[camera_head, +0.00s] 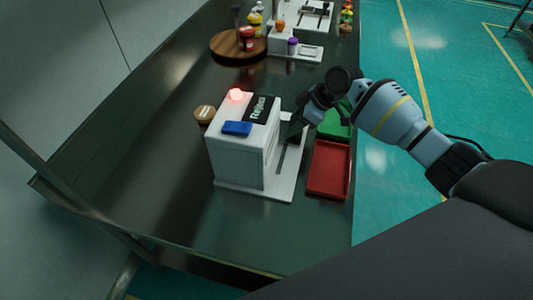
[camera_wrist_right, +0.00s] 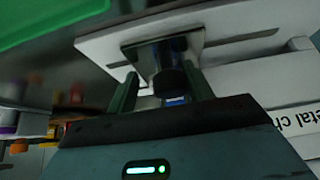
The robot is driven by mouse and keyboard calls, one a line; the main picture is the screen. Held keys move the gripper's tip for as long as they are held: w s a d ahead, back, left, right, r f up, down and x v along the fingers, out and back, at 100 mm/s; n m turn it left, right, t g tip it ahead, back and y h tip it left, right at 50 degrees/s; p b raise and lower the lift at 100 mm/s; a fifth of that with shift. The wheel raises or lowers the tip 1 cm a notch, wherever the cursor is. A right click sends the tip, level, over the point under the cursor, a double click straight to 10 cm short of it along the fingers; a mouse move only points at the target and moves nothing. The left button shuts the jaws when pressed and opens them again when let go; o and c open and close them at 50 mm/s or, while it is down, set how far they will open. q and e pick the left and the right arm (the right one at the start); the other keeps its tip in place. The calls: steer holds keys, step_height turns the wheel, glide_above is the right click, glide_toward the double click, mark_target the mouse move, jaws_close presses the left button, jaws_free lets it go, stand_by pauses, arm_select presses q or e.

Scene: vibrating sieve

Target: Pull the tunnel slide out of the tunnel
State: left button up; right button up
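The white box-shaped machine (camera_head: 240,155), which looks like the tunnel, stands on the dark table. It has a red lamp, a blue piece and a dark label on top. My right gripper (camera_head: 297,127) is at its right side, above the white base plate (camera_head: 283,185). In the right wrist view, the fingers (camera_wrist_right: 160,82) stand apart on either side of a dark round knob on a metal bracket (camera_wrist_right: 195,40), probably the slide's handle. The bracket is at a slotted white plate (camera_wrist_right: 240,32). Contact with the knob is unclear. My left gripper is out of view.
A red tray (camera_head: 330,168) and a green tray (camera_head: 335,125) lie right of the machine, near the table edge. A small round wooden-topped container (camera_head: 204,113) is behind it. A round wooden board (camera_head: 238,45) with jars is farther back. The front table is clear.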

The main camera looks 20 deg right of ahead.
steer(key=shift+w+d+f+b, duration=0.1)
steer(key=shift+w+d+b, duration=0.55)
steer(key=shift+w, duration=0.25)
steer(key=shift+w+d+b, duration=0.3)
steer(key=shift+w+d, duration=0.05)
steer(key=shift+w, duration=0.1)
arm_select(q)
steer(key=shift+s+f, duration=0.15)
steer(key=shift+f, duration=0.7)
arm_select(e)
steer(key=o, duration=1.1)
steer(key=shift+p+v, duration=1.65)
steer(key=shift+v, duration=0.9)
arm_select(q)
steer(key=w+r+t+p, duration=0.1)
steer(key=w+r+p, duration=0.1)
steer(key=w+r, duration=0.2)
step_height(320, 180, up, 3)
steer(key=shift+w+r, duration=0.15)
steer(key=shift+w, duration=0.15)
arm_select(e)
steer(key=v, duration=0.4)
steer(key=shift+a, duration=0.1)
